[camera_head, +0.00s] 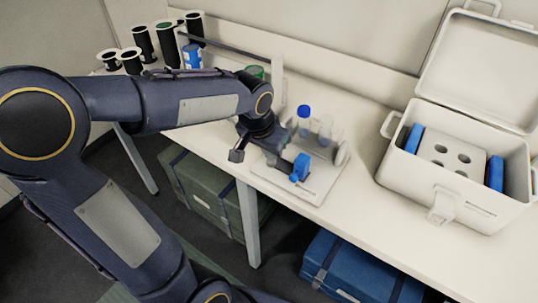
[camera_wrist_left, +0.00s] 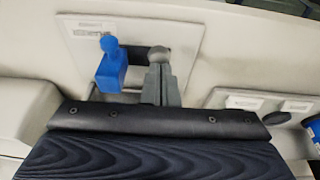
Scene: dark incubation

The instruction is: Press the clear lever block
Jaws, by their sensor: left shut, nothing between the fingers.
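A white device plate (camera_head: 322,187) lies on the bench and carries a small blue lever-like part (camera_head: 300,168). In the left wrist view the blue part (camera_wrist_left: 111,70) has a rounded knob on top and stands over a dark slot in the plate (camera_wrist_left: 180,28). I cannot tell for sure which part is the clear lever block. My left gripper (camera_head: 284,148) is over the plate's left side, close to the blue part. Its shut, empty fingers show in the left wrist view (camera_wrist_left: 160,82), just right of the blue part; contact cannot be told. My right gripper is out of view.
A blue-capped tube (camera_head: 304,122) and a clear, blurry part stand behind the blue part. An open white cooler box (camera_head: 455,204) with a holed rack is on the right. Several dark spools (camera_head: 142,45) and a blue jar (camera_head: 192,57) stand at the back left. Cases (camera_head: 365,270) lie below.

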